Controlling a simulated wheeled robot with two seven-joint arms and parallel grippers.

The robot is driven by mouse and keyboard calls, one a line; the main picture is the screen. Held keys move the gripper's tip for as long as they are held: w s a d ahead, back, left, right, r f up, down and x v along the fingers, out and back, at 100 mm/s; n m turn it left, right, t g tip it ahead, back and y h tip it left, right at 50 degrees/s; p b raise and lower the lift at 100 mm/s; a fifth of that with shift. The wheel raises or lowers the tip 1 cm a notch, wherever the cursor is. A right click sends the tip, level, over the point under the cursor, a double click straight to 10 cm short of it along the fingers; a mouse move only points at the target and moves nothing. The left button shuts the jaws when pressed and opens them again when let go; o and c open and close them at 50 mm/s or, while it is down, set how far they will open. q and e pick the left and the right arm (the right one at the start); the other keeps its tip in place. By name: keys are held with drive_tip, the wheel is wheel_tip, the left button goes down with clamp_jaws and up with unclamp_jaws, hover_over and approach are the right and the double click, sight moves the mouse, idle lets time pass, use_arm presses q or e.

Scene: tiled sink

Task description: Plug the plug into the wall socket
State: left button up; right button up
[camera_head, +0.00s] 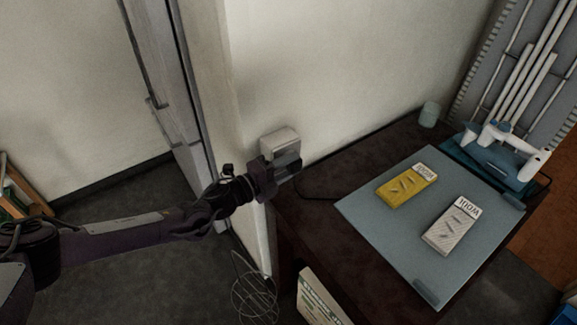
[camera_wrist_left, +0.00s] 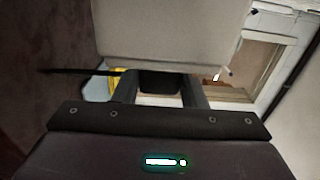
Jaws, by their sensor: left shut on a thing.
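The wall socket (camera_head: 280,142) is a pale box on the wall at the left of the desk's back edge. In the left wrist view the pale box (camera_wrist_left: 170,38) fills the upper middle. My left gripper (camera_head: 287,172) is right at the socket's lower front. In the left wrist view its fingers (camera_wrist_left: 160,90) are shut on the dark plug (camera_wrist_left: 160,83), whose thin black cord runs off to the left. The plug is close against the box's edge. The contact face is hidden, so I cannot tell whether its prongs are inside. My right gripper is not in view.
The dark desk (camera_head: 318,205) carries a grey-blue board (camera_head: 400,235) with a yellow box (camera_head: 407,186) and a white box (camera_head: 453,226). A wire basket (camera_head: 255,290) is below the arm. A door frame (camera_head: 180,95) stands left of the socket.

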use_arm(q)
drive_tip(key=shift+w+a+b, duration=0.45)
drive_tip(key=shift+w, duration=0.2)
drive_tip(key=o, duration=1.1)
drive_tip(key=v, duration=0.8)
drive_tip(key=shift+d, duration=0.1)
